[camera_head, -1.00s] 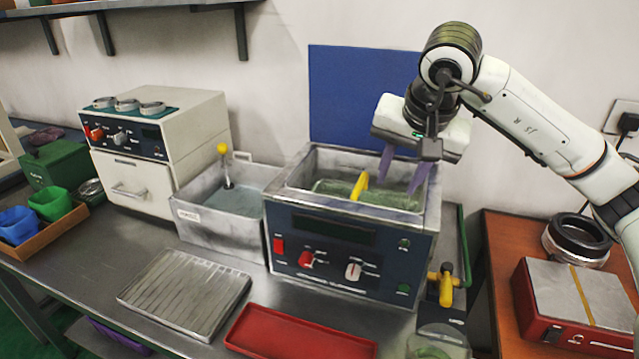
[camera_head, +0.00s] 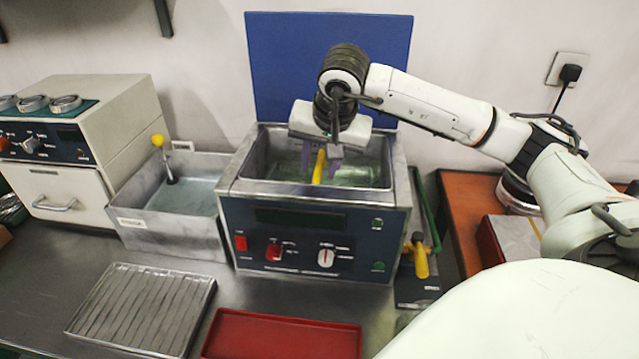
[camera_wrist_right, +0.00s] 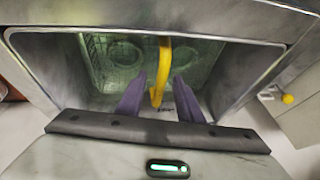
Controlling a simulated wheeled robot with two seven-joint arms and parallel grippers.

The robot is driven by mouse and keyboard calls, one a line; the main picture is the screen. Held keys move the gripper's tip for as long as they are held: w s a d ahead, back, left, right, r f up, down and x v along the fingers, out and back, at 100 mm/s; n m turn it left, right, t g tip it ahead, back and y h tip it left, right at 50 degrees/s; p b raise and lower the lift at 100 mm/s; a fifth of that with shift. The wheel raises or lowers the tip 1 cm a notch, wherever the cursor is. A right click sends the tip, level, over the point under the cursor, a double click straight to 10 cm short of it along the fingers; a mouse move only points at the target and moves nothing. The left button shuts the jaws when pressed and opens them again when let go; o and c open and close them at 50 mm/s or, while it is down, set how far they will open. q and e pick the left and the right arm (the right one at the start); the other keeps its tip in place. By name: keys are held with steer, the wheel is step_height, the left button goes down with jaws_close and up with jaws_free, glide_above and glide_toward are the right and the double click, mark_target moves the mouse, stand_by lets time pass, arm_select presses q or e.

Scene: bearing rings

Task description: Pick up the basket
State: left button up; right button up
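The basket (camera_wrist_right: 107,62) is a wire mesh basket with a yellow handle (camera_head: 318,167). It sits inside the tank of the blue-fronted machine (camera_head: 312,240), and ring shapes show inside it in the right wrist view. My right gripper (camera_head: 320,172) points down into the tank opening, its purple fingers on either side of the handle. In the right wrist view the open fingers (camera_wrist_right: 160,100) stand apart, with the yellow handle (camera_wrist_right: 162,72) between them and gaps on both sides. Much of the basket is hidden by the tank wall and gripper. My left gripper is not in view.
A grey rinse tank (camera_head: 183,222) with a yellow-knobbed rod stands left of the machine. A ribbed metal tray (camera_head: 140,308) and a red tray (camera_head: 280,335) lie in front. A yellow-handled tool (camera_head: 420,258) is at right. A blue panel (camera_head: 325,60) stands behind.

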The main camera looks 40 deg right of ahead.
steer(key=shift+w+d+f, duration=0.1)
steer(key=shift+w+f, duration=0.15)
steer(key=shift+f, duration=0.25)
jaws_close()
steer(key=shift+r, duration=0.2)
stand_by(0.9)
